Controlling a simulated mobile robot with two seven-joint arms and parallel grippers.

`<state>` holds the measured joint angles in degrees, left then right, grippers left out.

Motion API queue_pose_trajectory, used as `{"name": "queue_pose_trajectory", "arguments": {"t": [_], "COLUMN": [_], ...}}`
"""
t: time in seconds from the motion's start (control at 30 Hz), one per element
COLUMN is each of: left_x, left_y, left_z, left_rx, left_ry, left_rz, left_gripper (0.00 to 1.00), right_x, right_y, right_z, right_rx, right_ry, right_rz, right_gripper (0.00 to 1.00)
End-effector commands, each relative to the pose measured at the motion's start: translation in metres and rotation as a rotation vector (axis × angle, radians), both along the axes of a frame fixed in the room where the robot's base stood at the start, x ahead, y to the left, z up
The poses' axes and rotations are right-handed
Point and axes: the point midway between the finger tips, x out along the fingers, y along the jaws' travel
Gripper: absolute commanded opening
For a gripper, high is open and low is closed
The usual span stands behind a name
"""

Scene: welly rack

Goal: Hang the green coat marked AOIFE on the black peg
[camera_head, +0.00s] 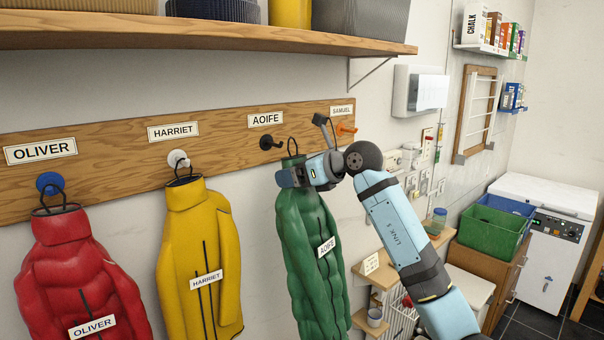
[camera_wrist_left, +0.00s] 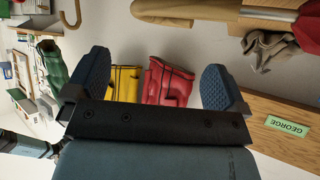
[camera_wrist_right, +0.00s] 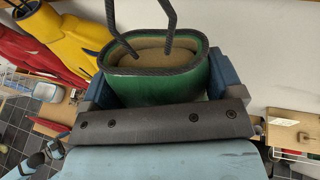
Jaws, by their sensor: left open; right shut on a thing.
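The green coat marked AOIFE (camera_head: 312,245) hangs upright from my right gripper (camera_head: 305,172), which is shut on its collar. Its dark wire loop (camera_head: 292,146) stands up above the collar, just right of the black peg (camera_head: 268,143); in this view the loop looks apart from the peg. The black peg sits on the board under the AOIFE label (camera_head: 265,119). In the right wrist view the green collar (camera_wrist_right: 155,85) is between the fingers of the right gripper (camera_wrist_right: 162,88). My left gripper (camera_wrist_left: 150,85) is open and empty; the head view does not show it.
The yellow coat (camera_head: 196,250) hangs on the white peg to the left, the red coat (camera_head: 75,265) on the blue peg beyond. An orange peg (camera_head: 346,129) is to the right. A wooden shelf (camera_head: 210,36) overhangs the peg board. Small wall shelves (camera_head: 375,272) are at right.

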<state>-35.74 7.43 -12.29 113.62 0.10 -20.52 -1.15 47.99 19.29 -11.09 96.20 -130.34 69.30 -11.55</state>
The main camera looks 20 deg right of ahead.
Motion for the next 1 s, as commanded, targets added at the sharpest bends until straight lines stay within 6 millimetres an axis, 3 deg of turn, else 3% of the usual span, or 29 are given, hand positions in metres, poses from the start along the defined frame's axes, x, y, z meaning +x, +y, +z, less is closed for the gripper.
{"name": "queue_pose_trajectory", "arguments": {"t": [1.0], "left_x": [0.000], "left_y": [0.001], "left_z": [0.000], "left_rx": [0.001], "left_ry": [0.000], "left_rz": [0.002], "left_gripper": [1.00], "right_x": [0.054], "right_y": [0.019], "right_z": [-0.010], "right_rx": [0.000], "right_ry": [-0.002], "right_rz": [-0.001], "right_gripper": [0.11]}}
